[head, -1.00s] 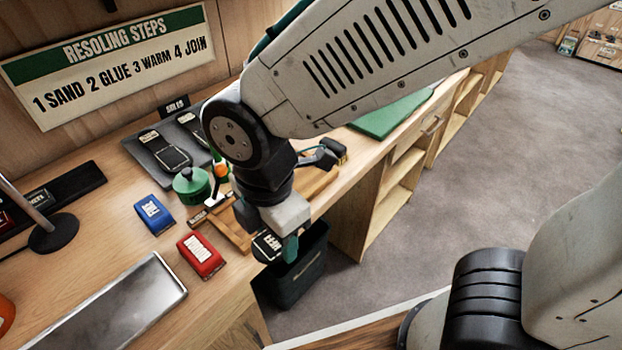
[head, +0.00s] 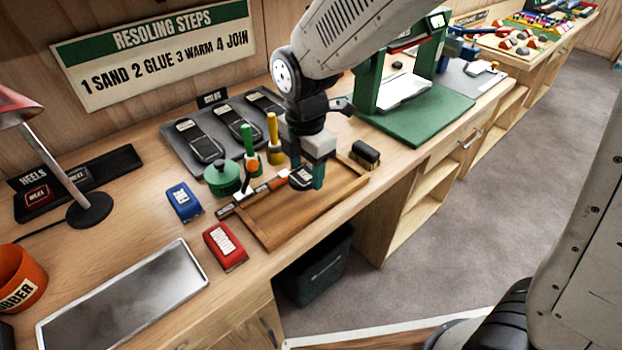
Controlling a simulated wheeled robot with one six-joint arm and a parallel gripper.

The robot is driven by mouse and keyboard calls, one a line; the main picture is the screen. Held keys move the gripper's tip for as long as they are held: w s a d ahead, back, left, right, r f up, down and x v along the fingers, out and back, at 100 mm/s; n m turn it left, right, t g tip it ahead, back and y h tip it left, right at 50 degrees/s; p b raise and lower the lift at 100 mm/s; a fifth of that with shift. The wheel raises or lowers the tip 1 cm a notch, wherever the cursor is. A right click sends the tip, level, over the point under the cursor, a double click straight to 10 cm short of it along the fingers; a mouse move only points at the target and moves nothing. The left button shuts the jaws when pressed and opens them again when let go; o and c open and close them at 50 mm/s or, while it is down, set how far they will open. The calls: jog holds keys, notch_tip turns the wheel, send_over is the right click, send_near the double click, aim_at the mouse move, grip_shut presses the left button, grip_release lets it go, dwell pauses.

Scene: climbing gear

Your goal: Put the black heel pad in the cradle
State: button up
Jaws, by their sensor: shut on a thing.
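My gripper (head: 307,174) is shut on the black heel pad (head: 301,181), which has a white label on top. The teal fingers grip it at its sides, over the shallow wooden tray (head: 262,236) on the bench. I cannot tell whether the pad touches the tray or hangs a little above it. No part carries a readable cradle label, so I cannot tell for sure whether this tray is the cradle. The black HEELS tray (head: 118,163) at the far left holds a red heel pad (head: 38,196) and a dark labelled one (head: 77,178).
A blue block (head: 184,201) and red block (head: 225,246) lie nearer. A dark brush (head: 365,154) and green press (head: 415,122) stand right. A dark bin (head: 314,272) is below the bench edge.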

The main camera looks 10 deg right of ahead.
aim_at(306, 174)
jog(key=shift+f, duration=1.75)
jog(key=shift+f, duration=0.2)
jog(key=o, duration=0.7)
jog(key=shift+r, duration=0.1)
